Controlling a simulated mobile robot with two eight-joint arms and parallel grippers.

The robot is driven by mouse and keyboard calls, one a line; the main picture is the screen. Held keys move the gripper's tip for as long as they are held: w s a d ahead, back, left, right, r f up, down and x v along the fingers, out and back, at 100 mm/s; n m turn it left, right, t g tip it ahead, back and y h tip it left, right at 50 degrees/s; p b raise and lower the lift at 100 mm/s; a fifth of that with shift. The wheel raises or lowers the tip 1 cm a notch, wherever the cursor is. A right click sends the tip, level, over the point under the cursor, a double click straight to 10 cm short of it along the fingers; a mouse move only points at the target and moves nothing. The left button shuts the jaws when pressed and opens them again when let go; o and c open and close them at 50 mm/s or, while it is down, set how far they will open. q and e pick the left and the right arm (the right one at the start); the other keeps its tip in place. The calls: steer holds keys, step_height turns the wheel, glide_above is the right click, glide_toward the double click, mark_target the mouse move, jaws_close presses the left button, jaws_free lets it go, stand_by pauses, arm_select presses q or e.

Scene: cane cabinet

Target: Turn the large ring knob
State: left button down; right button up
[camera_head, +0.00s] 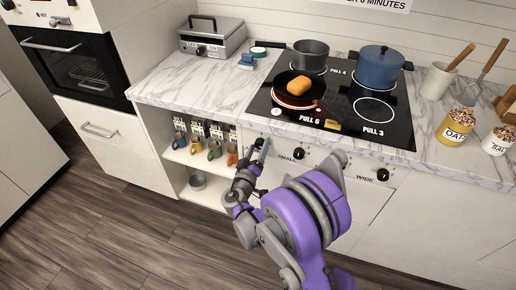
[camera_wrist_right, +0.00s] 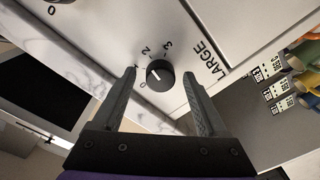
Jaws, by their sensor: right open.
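The black round knob marked LARGE (camera_wrist_right: 160,73) is on the pale front panel, with a scale from 0 to 3 around it. Its white pointer mark is toward the low end of the scale, between about 0 and 1. My right gripper (camera_wrist_right: 159,76) is open, with one finger on each side of the knob and visible gaps between. In the head view my right gripper (camera_head: 259,150) is at the panel below the counter's front edge and largely hides this knob. My left gripper is not in view.
The knobs SMALL (camera_head: 299,153) and WIDE (camera_head: 382,174) are to the right. A pan (camera_head: 284,93) with orange food stands above a red-glowing ring on the hob (camera_head: 345,125). Several mugs (camera_head: 214,149) stand on the open shelf just left of my gripper.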

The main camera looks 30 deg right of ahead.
jaws_close()
stand_by(0.4)
steer(key=n+b, duration=0.1)
steer(key=n, duration=0.3)
steer(key=shift+n, duration=0.4)
steer(key=n+b, duration=0.1)
steer(key=n, duration=0.8)
steer(key=shift+n+g+b, duration=0.3)
steer(key=shift+g+b, duration=0.1)
steer(key=n, duration=0.4)
steer(key=shift+w+a+n+b, duration=0.1)
steer(key=shift+n+b, duration=0.2)
steer(key=shift+b, duration=0.1)
jaws_free()
